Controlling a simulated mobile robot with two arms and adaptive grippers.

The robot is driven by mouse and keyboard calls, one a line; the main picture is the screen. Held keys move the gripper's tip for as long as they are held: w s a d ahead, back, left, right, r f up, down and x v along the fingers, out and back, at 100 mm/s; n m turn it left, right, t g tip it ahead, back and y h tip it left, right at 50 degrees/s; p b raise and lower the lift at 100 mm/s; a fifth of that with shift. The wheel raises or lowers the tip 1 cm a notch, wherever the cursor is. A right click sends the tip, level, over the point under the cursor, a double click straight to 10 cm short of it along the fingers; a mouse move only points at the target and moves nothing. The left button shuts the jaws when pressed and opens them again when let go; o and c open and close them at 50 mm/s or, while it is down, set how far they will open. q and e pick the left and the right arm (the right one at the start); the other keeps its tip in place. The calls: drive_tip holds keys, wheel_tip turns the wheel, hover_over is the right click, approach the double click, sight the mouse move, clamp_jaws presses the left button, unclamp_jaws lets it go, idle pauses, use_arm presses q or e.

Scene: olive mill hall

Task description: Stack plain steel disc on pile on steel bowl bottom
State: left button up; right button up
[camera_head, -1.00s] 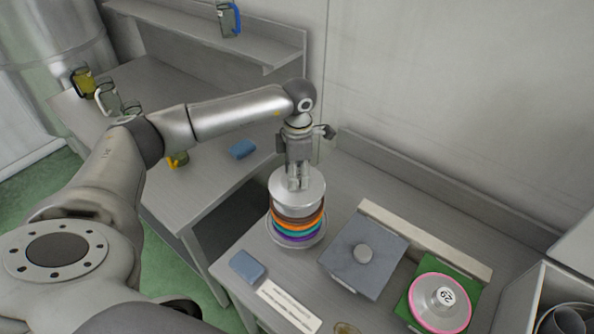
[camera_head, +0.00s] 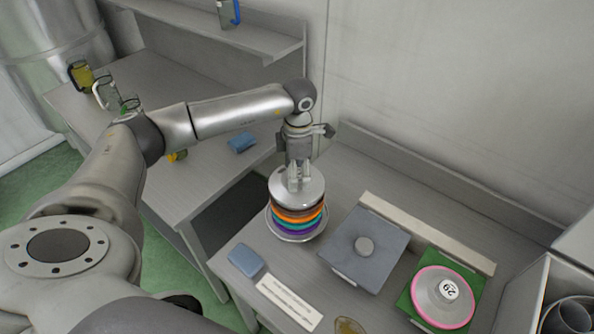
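The plain steel disc (camera_head: 312,190) lies flat at the top of the pile, above the dark brown disc. Below it the pile (camera_head: 298,217) shows brown, orange, teal and purple rims. The pile stands on a steel bowl or dish (camera_head: 322,230) whose rim shows around its foot. My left gripper (camera_head: 298,185) points straight down at the middle of the steel disc, its fingertips at the disc's centre. The fingers hide the centre, so I cannot tell whether they still grip it. My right gripper is not in view.
A grey square plate with a round knob (camera_head: 364,245) is right of the pile. Farther right, a pink-rimmed disc labelled 29 (camera_head: 441,296) lies on a green mat. A blue block (camera_head: 244,260) and a label strip (camera_head: 289,303) are in front. A wall stands behind.

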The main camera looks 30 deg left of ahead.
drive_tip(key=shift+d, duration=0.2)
use_arm(q)
wheel_tip(320, 180, up, 12)
idle(0.5)
idle(0.5)
